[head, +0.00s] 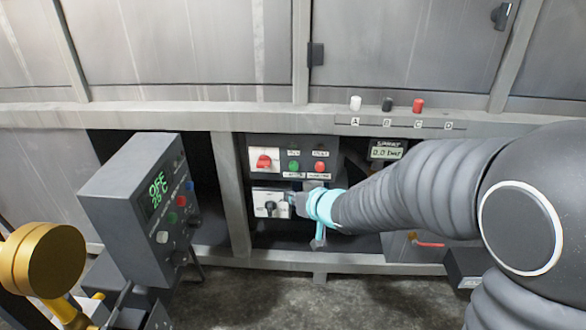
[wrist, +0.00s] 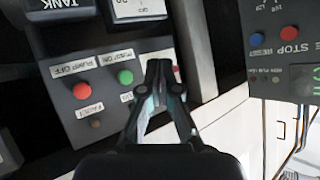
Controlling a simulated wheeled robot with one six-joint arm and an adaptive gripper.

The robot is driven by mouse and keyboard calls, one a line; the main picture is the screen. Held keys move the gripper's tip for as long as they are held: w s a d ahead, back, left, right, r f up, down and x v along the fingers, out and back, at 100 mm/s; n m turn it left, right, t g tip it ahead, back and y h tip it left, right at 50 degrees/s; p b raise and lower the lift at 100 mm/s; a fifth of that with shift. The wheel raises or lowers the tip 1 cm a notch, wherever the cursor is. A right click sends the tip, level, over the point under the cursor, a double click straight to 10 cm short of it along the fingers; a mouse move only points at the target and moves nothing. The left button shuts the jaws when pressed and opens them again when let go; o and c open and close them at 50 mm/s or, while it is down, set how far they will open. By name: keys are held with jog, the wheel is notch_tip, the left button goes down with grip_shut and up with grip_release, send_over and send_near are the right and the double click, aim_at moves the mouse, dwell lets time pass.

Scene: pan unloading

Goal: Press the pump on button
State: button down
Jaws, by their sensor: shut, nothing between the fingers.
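The green pump-on button (head: 293,166) is on a dark panel under the frame beam, left of the red pump-off button (head: 319,166). In the wrist view, which is turned nearly upside down, the green button (wrist: 125,77) and red button (wrist: 82,90) have white labels beside them. My gripper (wrist: 160,66) is shut and empty. Its tips appear to the right of the green button in that view, and the green button is uncovered. In the head view my gripper (head: 293,200) shows below the buttons, before the lower panel. Contact with the panel cannot be told.
A red rotary switch (head: 264,161) is left of the green button; a lower plate holds a black knob (head: 270,207). A grey control box (head: 139,206) with a green display stands at left, with a gold round part (head: 42,259) nearby. A frame post (head: 231,193) stands between box and panels.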

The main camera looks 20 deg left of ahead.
aim_at(294, 166)
jog(key=shift+w, duration=0.1)
jog(key=shift+w+a+p, duration=0.35)
jog(key=shift+w+p, duration=0.25)
jog(key=shift+w, duration=0.8)
jog(key=shift+w+a+p, duration=0.3)
jog(key=shift+w+p, duration=0.25)
jog(key=shift+w, duration=0.85)
jog(key=shift+w+a+p, duration=0.35)
jog(key=shift+w+p, duration=0.25)
jog(key=shift+w, duration=0.8)
jog(key=shift+w+r, duration=0.1)
jog(key=shift+w, duration=0.05)
jog(key=shift+w+a+p, duration=0.1)
jog(key=shift+w+p, duration=0.15)
jog(key=shift+p, duration=0.25)
jog(key=shift+w+a+p, duration=0.1)
jog(key=shift+w+p, duration=0.4)
jog(key=shift+s, duration=0.15)
jog(key=shift+s+d+b, duration=0.2)
jog(key=shift+s+b, duration=0.1)
jog(key=shift+s, duration=0.45)
